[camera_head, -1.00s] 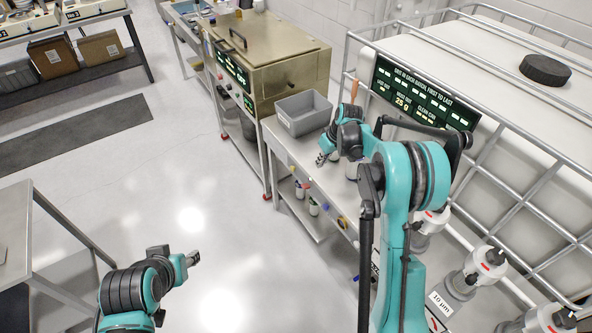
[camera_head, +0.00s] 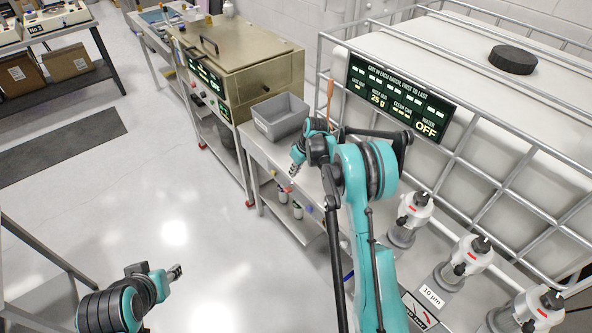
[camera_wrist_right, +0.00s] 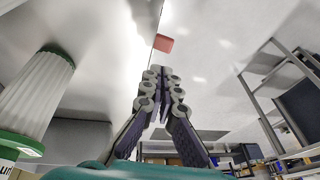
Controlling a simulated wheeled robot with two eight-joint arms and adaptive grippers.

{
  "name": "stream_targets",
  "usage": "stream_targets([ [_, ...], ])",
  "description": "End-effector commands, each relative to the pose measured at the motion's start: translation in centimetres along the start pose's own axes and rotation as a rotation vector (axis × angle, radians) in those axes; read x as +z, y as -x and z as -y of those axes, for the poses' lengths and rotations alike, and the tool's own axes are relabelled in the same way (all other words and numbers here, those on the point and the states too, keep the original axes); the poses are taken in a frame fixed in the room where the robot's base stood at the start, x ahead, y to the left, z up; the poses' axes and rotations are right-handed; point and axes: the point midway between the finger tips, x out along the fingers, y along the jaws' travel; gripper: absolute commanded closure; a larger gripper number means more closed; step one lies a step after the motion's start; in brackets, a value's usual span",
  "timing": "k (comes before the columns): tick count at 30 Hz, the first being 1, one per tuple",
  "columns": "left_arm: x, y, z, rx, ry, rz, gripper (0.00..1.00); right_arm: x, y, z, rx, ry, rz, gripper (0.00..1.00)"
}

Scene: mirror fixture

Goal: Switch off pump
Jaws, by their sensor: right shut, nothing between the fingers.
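My right gripper (camera_head: 294,173) is at the front edge of the long bench, with its fingers shut and empty. A small red block (camera_head: 287,188), possibly a switch, sits on that edge close to the fingertips. In the right wrist view the red block (camera_wrist_right: 163,43) lies just beyond the shut fingertips (camera_wrist_right: 160,72), with a visible gap. No part in view is clearly labelled as the pump. My left gripper (camera_head: 174,272) hangs over open floor at lower left, too small to judge.
A grey bin (camera_head: 280,117) stands on the bench beside my right arm. A brass-coloured machine (camera_head: 240,60) stands behind it. White-capped units (camera_head: 413,212) line the bench at right, beside a caged tank (camera_head: 465,75).

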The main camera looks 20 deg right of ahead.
Motion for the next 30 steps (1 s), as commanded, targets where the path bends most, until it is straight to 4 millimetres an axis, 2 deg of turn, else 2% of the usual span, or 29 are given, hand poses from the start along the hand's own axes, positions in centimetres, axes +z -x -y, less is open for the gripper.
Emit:
stream_targets([
  [1,0.4,-0.6,0.0,0.000,0.000,0.000,0.60,0.1,-1.6,0.0,0.000,0.001,0.000,1.00],
  [6,1.1,-1.5,0.0,0.000,0.000,0.000,0.60,0.1,-4.9,0.0,0.000,0.000,0.000,1.00],
  [12,1.6,-2.3,0.0,0.000,0.000,0.000,0.60,0.9,-7.2,0.7,0.000,0.000,0.000,1.00],
  [17,1.8,-2.4,0.0,0.000,0.000,0.000,0.60,1.1,-7.8,0.9,0.000,-0.001,0.000,1.00],
  [30,1.7,-2.4,0.0,0.000,0.000,0.000,0.60,0.8,-7.9,0.8,0.007,0.002,0.000,1.00],
])
